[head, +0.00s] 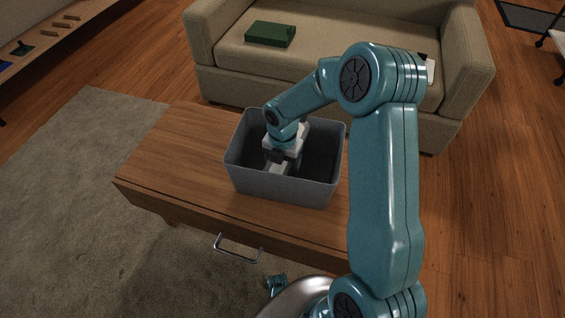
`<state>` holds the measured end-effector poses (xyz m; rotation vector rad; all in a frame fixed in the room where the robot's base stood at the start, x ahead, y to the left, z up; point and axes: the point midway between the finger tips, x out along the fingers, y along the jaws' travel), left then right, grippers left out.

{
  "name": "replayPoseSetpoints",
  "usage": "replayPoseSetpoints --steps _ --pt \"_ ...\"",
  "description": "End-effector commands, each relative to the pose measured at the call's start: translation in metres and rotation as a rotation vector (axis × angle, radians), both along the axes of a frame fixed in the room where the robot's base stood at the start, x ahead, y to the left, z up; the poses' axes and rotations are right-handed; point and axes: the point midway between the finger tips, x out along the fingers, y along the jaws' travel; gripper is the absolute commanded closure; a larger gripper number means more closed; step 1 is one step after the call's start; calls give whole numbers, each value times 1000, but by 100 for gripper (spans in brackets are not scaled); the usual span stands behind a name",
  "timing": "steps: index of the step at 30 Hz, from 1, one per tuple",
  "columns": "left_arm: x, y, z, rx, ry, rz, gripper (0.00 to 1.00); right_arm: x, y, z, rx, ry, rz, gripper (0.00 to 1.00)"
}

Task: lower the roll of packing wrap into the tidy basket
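The grey tidy basket (285,188) stands upright on the wooden table and is open at the top. My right arm comes in from the right and bends down over it. My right gripper (279,163) points down inside the basket, below its rim. Pale parts show at its lower end, but I cannot tell whether they are fingers or a held thing. I cannot make out the roll of packing wrap. The basket's floor is dark and partly hidden by my arm and the front wall. My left gripper is not in view.
The wooden table (175,155) has a bare top left of the basket and a metal handle (238,248) on its front. A beige sofa (330,60) stands close behind, with a green box (270,34) on its seat. A shelf (50,32) is at the far left.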

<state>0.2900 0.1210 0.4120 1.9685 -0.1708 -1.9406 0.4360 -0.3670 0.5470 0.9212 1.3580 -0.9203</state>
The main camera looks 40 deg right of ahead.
Motion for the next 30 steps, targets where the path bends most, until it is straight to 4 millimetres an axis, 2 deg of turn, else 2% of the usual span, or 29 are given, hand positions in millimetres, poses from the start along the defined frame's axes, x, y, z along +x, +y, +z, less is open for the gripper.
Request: replayPoseSetpoints --steps 1,5,6,7,8,14,17,20,30 --pt "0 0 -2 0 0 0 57 -5 2 -7 8 16 -3 87" --pt "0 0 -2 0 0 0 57 -5 2 -7 7 17 -3 87" --pt "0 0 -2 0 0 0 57 -5 2 -7 8 17 -3 14" --pt "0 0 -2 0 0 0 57 -5 2 -7 8 17 -3 4" --pt "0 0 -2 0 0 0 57 -5 2 -7 8 17 -3 0" --pt "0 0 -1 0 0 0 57 -5 2 -6 7 18 -2 0" --pt "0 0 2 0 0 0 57 -5 2 1 7 16 -2 0" --pt "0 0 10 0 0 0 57 -4 2 19 5 12 -2 0" --pt "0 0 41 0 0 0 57 -2 2 113 0 0 -3 0"
